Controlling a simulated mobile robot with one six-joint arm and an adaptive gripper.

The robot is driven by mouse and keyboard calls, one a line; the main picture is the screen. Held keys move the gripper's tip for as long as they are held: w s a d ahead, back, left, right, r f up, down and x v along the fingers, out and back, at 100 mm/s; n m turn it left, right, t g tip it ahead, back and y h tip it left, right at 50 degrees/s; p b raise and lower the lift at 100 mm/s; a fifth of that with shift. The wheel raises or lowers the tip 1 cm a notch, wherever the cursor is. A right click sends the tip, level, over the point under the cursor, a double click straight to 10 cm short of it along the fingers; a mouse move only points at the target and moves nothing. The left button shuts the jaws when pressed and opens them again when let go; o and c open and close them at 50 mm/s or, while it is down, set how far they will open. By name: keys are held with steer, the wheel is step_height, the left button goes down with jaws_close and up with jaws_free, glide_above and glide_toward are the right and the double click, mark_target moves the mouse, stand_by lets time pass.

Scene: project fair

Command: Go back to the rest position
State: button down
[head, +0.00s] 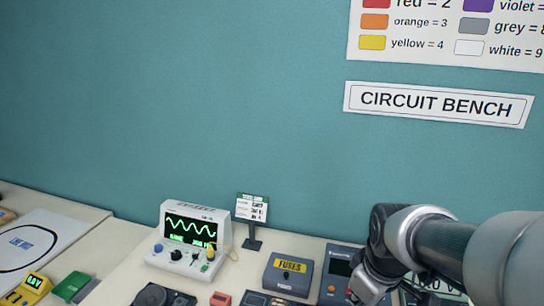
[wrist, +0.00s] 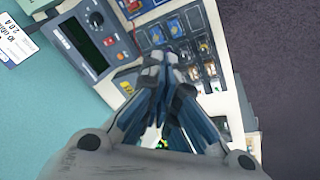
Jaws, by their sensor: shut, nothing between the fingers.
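My gripper (wrist: 160,62) shows in the wrist view with its fingertips together and nothing visible between them. It is over the bench, in front of a panel board (wrist: 185,45) with blue and dark modules. A grey instrument (wrist: 90,40) with a dark screen and a red button lies beside it on the left of that view. In the head view my arm comes in from the right and reaches down over the right part of the bench. The fingertips are hidden there, below the picture's edge or behind the arm.
An oscilloscope (head: 190,236) with a green wave stands on the bench, beside a small sign (head: 252,208). A grey fuses box (head: 289,272) is left of my arm. A yellow meter (head: 34,282) and a green block (head: 72,287) are at far left. A teal wall (head: 180,100) rises behind.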

steer(key=s+a+m+b, duration=0.2)
steer(key=s+m, duration=0.1)
steer(key=s, duration=0.5)
steer(key=s+a+f+m+t+b, duration=0.1)
steer(key=s+m+b, duration=0.2)
steer(key=s, duration=0.5)
steer(key=shift+a+f+m+t, duration=0.3)
steer(key=shift+a+m, duration=0.1)
steer(key=shift+m, duration=0.1)
